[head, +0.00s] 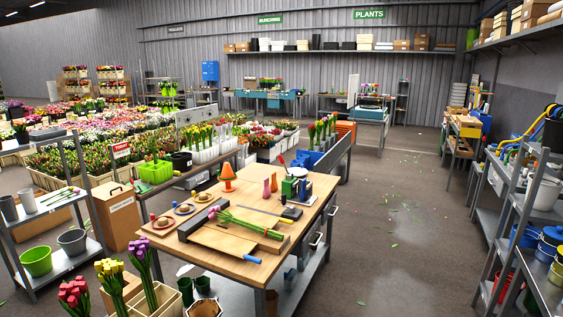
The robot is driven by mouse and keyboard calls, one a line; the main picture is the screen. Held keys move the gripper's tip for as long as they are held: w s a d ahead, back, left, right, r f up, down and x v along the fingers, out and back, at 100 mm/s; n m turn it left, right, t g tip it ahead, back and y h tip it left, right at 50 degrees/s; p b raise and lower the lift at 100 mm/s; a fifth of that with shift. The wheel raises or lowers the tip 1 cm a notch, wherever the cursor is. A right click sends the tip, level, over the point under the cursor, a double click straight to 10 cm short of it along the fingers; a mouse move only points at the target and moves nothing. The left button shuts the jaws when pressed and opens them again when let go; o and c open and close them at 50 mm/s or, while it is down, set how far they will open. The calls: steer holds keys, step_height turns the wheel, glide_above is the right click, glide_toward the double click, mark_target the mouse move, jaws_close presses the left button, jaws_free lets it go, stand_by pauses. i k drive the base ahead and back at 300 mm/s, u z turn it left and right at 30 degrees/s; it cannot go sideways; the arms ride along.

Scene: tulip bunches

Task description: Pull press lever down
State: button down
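A small dark press-like device (290,188) stands at the far right part of the wooden workbench (272,250) in the head view. A thin lever with a red end (281,161) appears to rise up and to the left from it; at this size I cannot be sure of its exact shape. A bunch of tulips (245,224) with green stems lies on a board in the middle of the bench. My gripper is not in the picture.
Tulip boxes (145,296) stand at the bench's front left. A wheeled shelf (55,235) is at left, metal racks (520,210) at right. The floor (400,240) right of the bench is open.

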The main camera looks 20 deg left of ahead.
mark_target(280, 157)
steer(key=u, duration=0.3)
steer(key=i, duration=2.25)
steer(key=u, duration=0.35)
